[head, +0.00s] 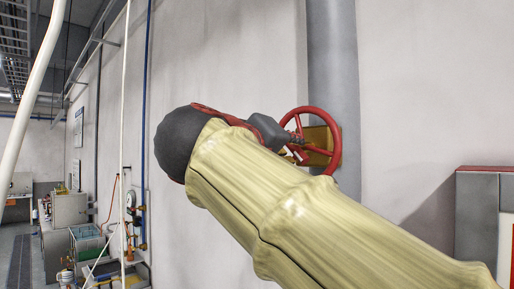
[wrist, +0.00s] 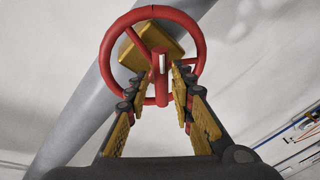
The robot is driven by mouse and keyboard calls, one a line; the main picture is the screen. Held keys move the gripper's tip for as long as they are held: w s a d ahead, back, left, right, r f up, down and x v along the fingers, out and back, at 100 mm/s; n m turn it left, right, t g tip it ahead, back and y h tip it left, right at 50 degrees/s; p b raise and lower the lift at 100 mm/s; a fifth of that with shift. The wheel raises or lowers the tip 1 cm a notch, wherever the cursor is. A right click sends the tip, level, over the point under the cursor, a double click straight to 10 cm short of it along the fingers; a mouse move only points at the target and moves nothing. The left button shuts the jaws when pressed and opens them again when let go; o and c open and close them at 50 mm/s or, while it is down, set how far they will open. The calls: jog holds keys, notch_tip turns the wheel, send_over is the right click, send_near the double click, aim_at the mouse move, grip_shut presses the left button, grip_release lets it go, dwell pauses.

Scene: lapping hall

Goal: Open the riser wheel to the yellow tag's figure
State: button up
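The red riser wheel (head: 337,140) is on the grey riser pipe, partly hidden by my arm in the head view. In the wrist view the wheel (wrist: 104,50) fills the top middle. A red bar (wrist: 160,92) with a white mark runs from its hub area toward the lower rim. My gripper (wrist: 160,78) is open, one finger on each side of this bar, with gaps showing; contact cannot be told. A mustard-yellow square plate (wrist: 150,46) sits behind the wheel and also shows in the head view (head: 331,150). No figure on it is readable.
The grey riser pipe (head: 333,50) runs up the pale wall. A red-topped grey cabinet (head: 478,215) stands at the right. Thin pipes, a gauge (head: 131,199) and benches with equipment are at the far left. The wall around the wheel is mostly bare.

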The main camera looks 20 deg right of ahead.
aim_at(293, 149)
jog(key=shift+p+x, duration=0.3)
jog(key=shift+x, duration=1.6)
jog(key=shift+w+a, duration=0.1)
jog(key=c, duration=0.3)
grip_shut()
